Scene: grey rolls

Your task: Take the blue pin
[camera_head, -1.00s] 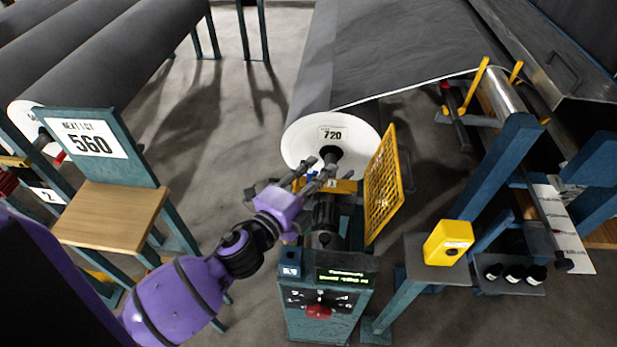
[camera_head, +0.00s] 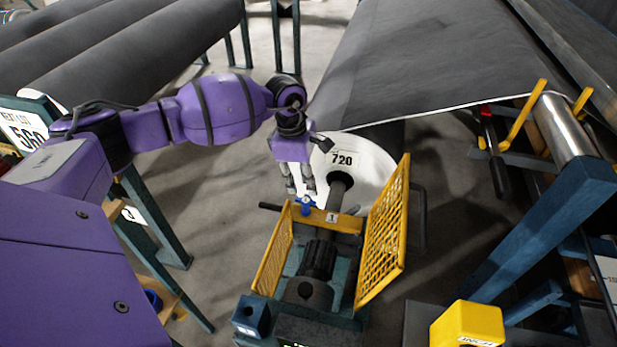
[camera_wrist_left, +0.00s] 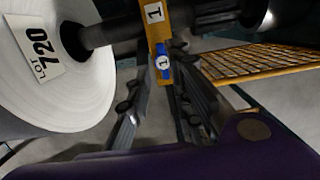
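The blue pin (camera_head: 305,205) stands in the yellow bar marked 1 (camera_head: 338,220), at the near side of the roll marked 720. My left gripper (camera_head: 300,188) points down from above, close to the pin. Its two fingers (camera_wrist_left: 161,60) are apart with nothing held between them. I cannot tell whether either finger touches the pin. My right gripper is not in view.
A yellow mesh guard (camera_head: 386,232) stands open to the right of the bar, and another mesh panel (camera_head: 273,252) is on its left. The dark shaft (camera_head: 338,190) runs into the roll (camera_head: 362,165). A yellow box (camera_head: 467,325) is at the lower right.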

